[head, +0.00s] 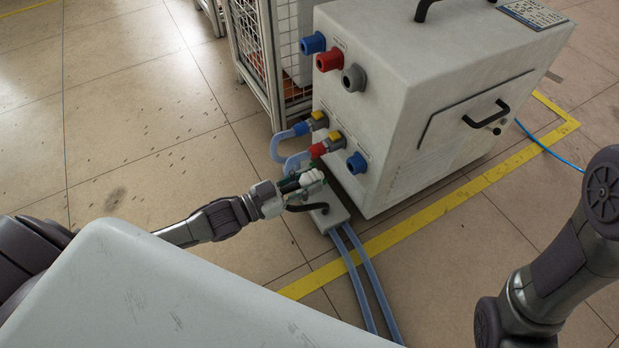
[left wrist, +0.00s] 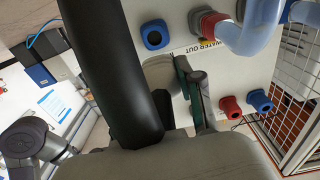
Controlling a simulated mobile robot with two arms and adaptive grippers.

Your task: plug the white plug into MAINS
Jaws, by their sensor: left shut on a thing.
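My left gripper (head: 308,182) is shut on the white plug (head: 312,177), in front of the cabinet's socket side. In the left wrist view the plug (left wrist: 160,78) shows as a pale body beside a green-edged finger, partly hidden by a thick black shape. A black cord (head: 318,208) curves below the gripper in the head view. A blue socket (head: 357,163) sits low on the cabinet, to the right of the plug and apart from it; it also shows in the left wrist view (left wrist: 154,35). The MAINS label cannot be read. My right gripper is out of view.
The pale cabinet (head: 440,90) carries blue, red and grey connectors (head: 354,78) higher up. Two yellow-handled valves (head: 335,137) with clear hoses (head: 275,150) are close to the gripper. A grey box (head: 330,213) with two hoses lies below. A wire cage (head: 252,45) stands behind.

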